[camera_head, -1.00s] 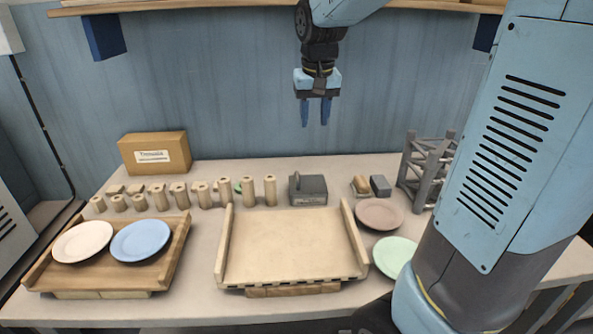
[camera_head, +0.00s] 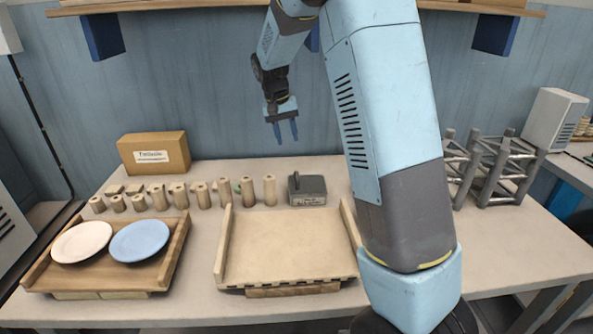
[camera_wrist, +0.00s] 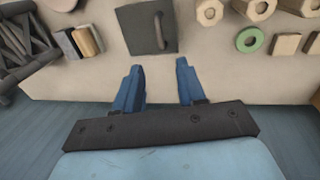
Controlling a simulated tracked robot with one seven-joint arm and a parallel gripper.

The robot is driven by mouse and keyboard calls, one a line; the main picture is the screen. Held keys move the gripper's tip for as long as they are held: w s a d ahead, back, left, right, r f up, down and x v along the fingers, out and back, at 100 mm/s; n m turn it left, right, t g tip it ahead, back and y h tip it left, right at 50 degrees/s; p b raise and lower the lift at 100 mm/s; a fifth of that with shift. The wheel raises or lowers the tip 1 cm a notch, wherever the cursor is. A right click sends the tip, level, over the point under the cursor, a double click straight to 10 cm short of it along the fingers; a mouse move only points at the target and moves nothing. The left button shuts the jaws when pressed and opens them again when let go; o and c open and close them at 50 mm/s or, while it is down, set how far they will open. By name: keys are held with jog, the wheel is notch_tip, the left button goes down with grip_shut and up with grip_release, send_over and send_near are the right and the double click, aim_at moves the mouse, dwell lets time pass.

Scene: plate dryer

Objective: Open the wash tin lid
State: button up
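The wash tin (camera_head: 307,192) is a dark grey box at the back middle of the table, with a label on its front. Its lid (camera_head: 306,183) lies on top, closed, with a raised handle at the left. In the wrist view the tin's lid (camera_wrist: 146,28) shows at the top centre, with the curved handle (camera_wrist: 160,30) on it. My gripper (camera_head: 285,134) hangs in the air above and behind the tin, a little to its left. Its two blue fingers (camera_wrist: 161,75) are apart, with nothing between them.
Several wooden posts (camera_head: 248,190) stand left of the tin. A wooden tray (camera_head: 293,250) lies in front of it. A rack with two plates (camera_head: 140,240) is at the left. A cardboard box (camera_head: 154,153) and a grey frame (camera_head: 490,170) stand at the back.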

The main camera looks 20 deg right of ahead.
aim_at(296, 174)
jog(key=f, duration=0.4)
jog(key=d+f, duration=0.1)
jog(key=f, duration=0.3)
jog(key=d+f, duration=0.1)
jog(key=f, duration=0.3)
jog(key=shift+s+d+f, duration=0.25)
jog(key=shift+f, duration=0.05)
jog(key=shift+c, duration=0.3)
grip_shut()
